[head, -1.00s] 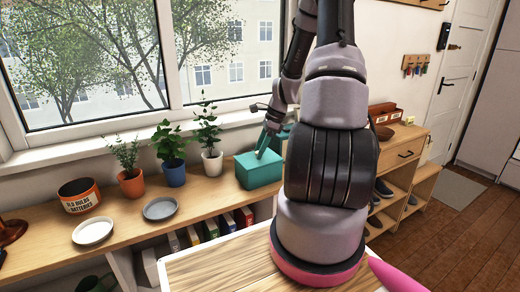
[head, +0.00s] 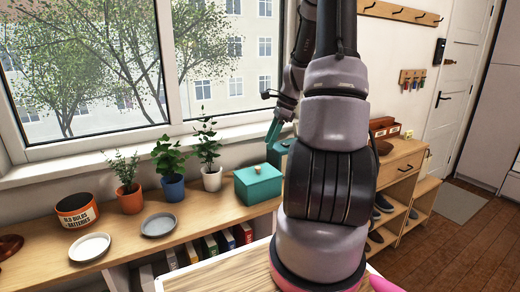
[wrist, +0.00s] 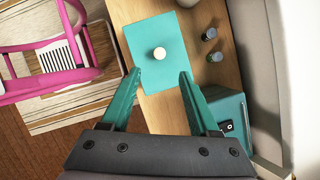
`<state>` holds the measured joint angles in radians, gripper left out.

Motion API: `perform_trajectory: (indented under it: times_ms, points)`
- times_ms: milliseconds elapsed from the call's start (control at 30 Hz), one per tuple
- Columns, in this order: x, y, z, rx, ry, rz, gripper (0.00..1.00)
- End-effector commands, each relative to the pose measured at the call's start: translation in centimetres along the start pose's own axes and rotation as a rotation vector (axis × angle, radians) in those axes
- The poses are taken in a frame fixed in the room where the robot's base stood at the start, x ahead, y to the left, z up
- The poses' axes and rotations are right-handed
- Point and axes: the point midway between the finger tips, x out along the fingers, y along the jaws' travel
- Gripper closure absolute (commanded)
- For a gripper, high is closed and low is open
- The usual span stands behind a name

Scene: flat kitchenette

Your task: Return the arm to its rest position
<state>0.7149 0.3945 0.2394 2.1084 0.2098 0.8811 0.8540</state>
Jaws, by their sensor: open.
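My gripper (wrist: 160,75) is open and empty in the wrist view, its two teal fingers spread apart. In the head view one teal finger (head: 273,131) shows behind my arm, raised above and to the right of a teal box. The teal box (head: 260,186) sits on the wooden shelf under the window, with a small pale knob on its lid. In the wrist view the box (wrist: 150,32) lies beyond the fingertips, its white knob between their lines. My arm hides part of the shelf and much of the gripper in the head view.
Three potted plants (head: 172,187), a grey dish (head: 159,225), a white dish (head: 90,247) and a tin for old bulbs and batteries (head: 77,210) stand left on the shelf. The window (head: 100,65) is behind. In the wrist view, a pink chair (wrist: 50,45) and small dark-sided jars (wrist: 209,34) flank the box.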

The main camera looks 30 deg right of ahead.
Motion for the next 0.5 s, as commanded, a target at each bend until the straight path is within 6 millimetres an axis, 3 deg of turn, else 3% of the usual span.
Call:
perform_trajectory:
  times_ms: [267,367,500]
  points:
    - [-0.8,0.2,0.5,-0.026,0.008,-0.004,0.38]
    - [-2.2,0.9,2.3,-0.117,0.037,-0.022,0.38]
    - [-5.6,3.1,6.7,-0.351,0.106,-0.069,0.38]
